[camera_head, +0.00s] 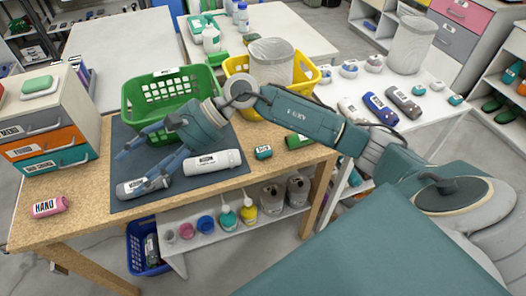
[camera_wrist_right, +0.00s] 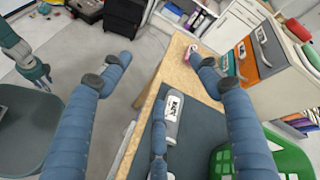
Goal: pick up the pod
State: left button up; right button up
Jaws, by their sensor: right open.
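My right gripper (camera_head: 138,170) is open, its blue fingers spread over the left part of the dark mat. A grey labelled cylinder (camera_head: 128,190) lies on the mat near the lower finger. In the right wrist view, a grey labelled cylinder (camera_wrist_right: 173,112) shows between the spread fingers, partly behind the middle one; nothing is gripped. A white labelled bottle (camera_head: 213,162) lies on the mat to the right. A pink labelled item (camera_head: 49,206) lies on the wood left of the mat. I cannot tell which thing is the pod.
A green basket (camera_head: 160,95) stands behind the gripper, with a yellow crate (camera_head: 312,75) to its right. A drawer unit (camera_head: 40,120) stands at the left. A lower shelf (camera_head: 265,219) holds several jars.

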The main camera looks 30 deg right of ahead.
jog(key=w+d+f+n+h, duration=0.2)
jog(key=d+f+n+h, duration=0.15)
jog(key=d, duration=0.55)
jog(key=n+g+h, duration=0.2)
jog(key=h, duration=0.7)
send_over(263, 155)
jog(key=f, duration=0.1)
jog(key=shift+n, duration=0.25)
notch_tip(263, 155, down, 5)
jog(key=shift+w+d+p, duration=0.1)
jog(key=shift+d+p, duration=0.05)
jog(key=shift+p, duration=0.3)
notch_tip(263, 155, down, 5)
jog(key=shift+r+p, duration=0.15)
jog(key=shift+p, duration=0.85)
jog(key=shift+f, duration=0.5)
jog(key=c, duration=1)
